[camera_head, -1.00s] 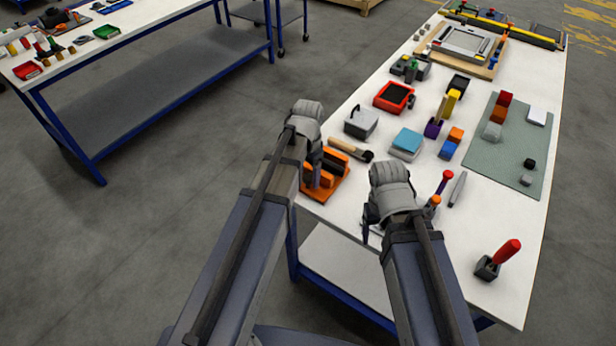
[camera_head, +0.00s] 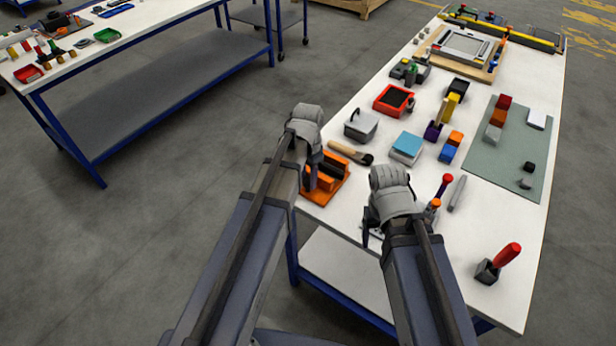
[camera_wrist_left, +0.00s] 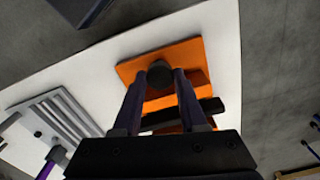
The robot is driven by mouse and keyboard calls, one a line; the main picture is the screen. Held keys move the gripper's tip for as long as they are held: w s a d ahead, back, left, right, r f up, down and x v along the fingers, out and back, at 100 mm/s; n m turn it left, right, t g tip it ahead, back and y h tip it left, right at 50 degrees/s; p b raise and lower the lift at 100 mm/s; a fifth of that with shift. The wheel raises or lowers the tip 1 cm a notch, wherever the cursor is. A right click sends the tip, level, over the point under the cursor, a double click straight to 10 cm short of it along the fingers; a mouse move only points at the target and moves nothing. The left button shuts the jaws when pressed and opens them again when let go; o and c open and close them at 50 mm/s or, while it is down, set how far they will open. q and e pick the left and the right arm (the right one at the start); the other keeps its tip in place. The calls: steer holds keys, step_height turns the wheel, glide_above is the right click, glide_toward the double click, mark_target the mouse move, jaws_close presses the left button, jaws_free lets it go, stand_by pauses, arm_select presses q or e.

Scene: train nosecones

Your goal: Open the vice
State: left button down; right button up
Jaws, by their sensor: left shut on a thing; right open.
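The orange vice (camera_head: 338,187) sits at the table's near left corner, with dark faces on its orange jaws. In the left wrist view its orange base (camera_wrist_left: 187,52) lies flat on the white table, and a dark gap shows between the jaws. My left gripper (camera_head: 311,178) is over the vice's near left side. In the left wrist view its fingers (camera_wrist_left: 160,80) are shut on the dark round knob of the vice (camera_wrist_left: 159,70). My right gripper (camera_head: 370,228) is at the table's front edge, right of the vice, open and mostly hidden by its wrist.
A wooden-handled tool (camera_head: 352,153) lies just behind the vice. A grey box (camera_head: 361,126), a blue-topped block (camera_head: 406,147) and a red tray (camera_head: 393,99) stand further back. A red-handled tool in a dark holder (camera_head: 497,262) stands at right.

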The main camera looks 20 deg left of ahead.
arm_select(q)
steer(key=n, duration=0.6)
steer(key=shift+n, duration=0.3)
steer(key=n, duration=0.4)
steer(key=shift+n, duration=0.3)
steer(key=shift+w+r, duration=0.1)
steer(key=shift+w, duration=0.1)
stand_by(1.0)
steer(key=shift+c, duration=2.3)
jaws_free()
steer(key=shift+a, duration=0.1)
steer(key=shift+s, duration=0.1)
